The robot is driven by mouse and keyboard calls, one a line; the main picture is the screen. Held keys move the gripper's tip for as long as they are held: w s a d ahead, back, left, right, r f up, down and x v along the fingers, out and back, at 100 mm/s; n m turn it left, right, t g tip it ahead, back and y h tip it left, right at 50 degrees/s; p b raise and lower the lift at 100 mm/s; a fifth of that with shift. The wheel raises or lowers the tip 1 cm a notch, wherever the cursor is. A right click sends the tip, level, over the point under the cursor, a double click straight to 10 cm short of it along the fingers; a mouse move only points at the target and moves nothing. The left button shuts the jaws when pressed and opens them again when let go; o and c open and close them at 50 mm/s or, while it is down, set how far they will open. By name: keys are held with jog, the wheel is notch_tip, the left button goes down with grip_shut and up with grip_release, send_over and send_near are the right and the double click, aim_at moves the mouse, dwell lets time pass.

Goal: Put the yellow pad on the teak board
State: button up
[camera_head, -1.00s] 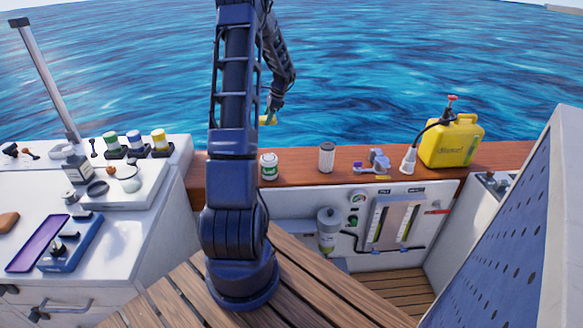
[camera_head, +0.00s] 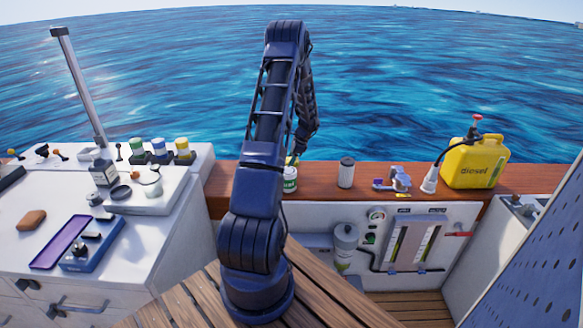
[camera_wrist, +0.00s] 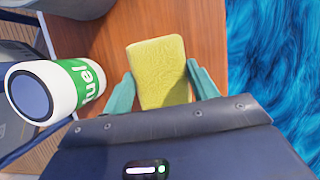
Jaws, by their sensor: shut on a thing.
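The yellow pad (camera_wrist: 160,70) is a soft-edged, textured block. It sits between the two teal fingers of my gripper (camera_wrist: 163,88), which is shut on it. The teak board (camera_wrist: 205,25) is the reddish-brown wooden ledge along the water, also in the head view (camera_head: 325,178). In the wrist view the pad is seen over the board; I cannot tell whether it touches. In the head view my gripper (camera_head: 294,158) is small, low over the board just behind the green and white can, and partly hidden.
The green and white can (camera_head: 289,180) stands close to my gripper; the wrist view shows it at left (camera_wrist: 55,90). A grey-topped canister (camera_head: 346,172), a blue-grey device (camera_head: 398,180) and a yellow diesel can (camera_head: 475,162) stand farther right. Water lies behind the board.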

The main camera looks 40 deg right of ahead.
jog(key=shift+f, duration=2.2)
jog(key=o, duration=1)
jog(key=shift+f, duration=0.1)
jog(key=shift+c, duration=0.2)
